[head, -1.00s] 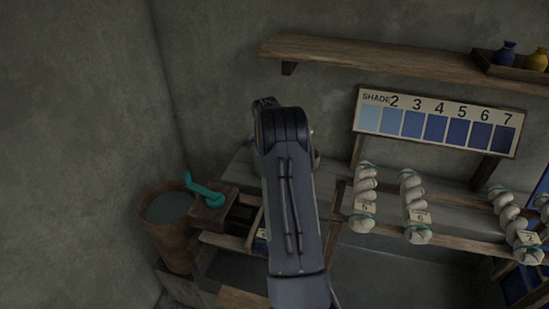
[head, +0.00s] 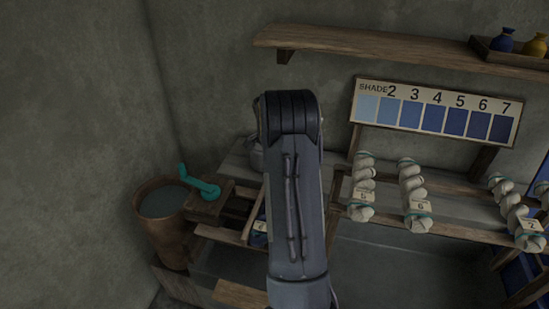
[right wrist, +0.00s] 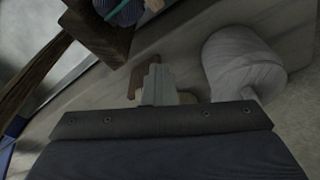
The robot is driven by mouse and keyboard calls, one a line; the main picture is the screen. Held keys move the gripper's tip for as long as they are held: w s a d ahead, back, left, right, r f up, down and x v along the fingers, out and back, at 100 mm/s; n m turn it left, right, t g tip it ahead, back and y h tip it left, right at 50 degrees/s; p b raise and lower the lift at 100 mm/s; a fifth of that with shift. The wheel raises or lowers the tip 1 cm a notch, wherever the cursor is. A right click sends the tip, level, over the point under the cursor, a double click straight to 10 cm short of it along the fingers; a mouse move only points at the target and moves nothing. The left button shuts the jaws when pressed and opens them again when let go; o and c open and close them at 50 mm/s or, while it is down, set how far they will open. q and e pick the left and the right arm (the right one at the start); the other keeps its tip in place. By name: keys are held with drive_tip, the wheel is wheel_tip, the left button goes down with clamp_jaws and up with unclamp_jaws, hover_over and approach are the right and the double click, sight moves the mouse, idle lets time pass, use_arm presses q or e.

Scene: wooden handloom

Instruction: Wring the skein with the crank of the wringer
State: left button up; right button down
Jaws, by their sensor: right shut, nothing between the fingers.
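The wringer's teal crank (head: 200,184) stands on a wooden block (head: 208,204) at the left of the bench in the head view. A bluish skein with a teal band (right wrist: 122,10) shows in part at the top of the right wrist view, beside dark wood. My right gripper (right wrist: 158,85) is shut and empty in that view, apart from the skein. In the head view my raised arm covers the middle of the bench and hides its own gripper. The crank is not recognisable in the right wrist view. My left gripper is not in view.
A wooden bucket of liquid (head: 162,203) stands left of the wringer. Pale tagged skeins (head: 413,195) hang on a rail at right, below a shade board (head: 433,112). A wall shelf (head: 390,52) is above. A pale rounded object (right wrist: 243,62) lies right of my gripper.

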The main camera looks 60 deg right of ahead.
drive_tip(key=s, duration=0.3)
drive_tip(key=s+b, duration=0.1)
drive_tip(key=s, duration=0.1)
drive_tip(key=shift+a, duration=0.25)
idle(0.3)
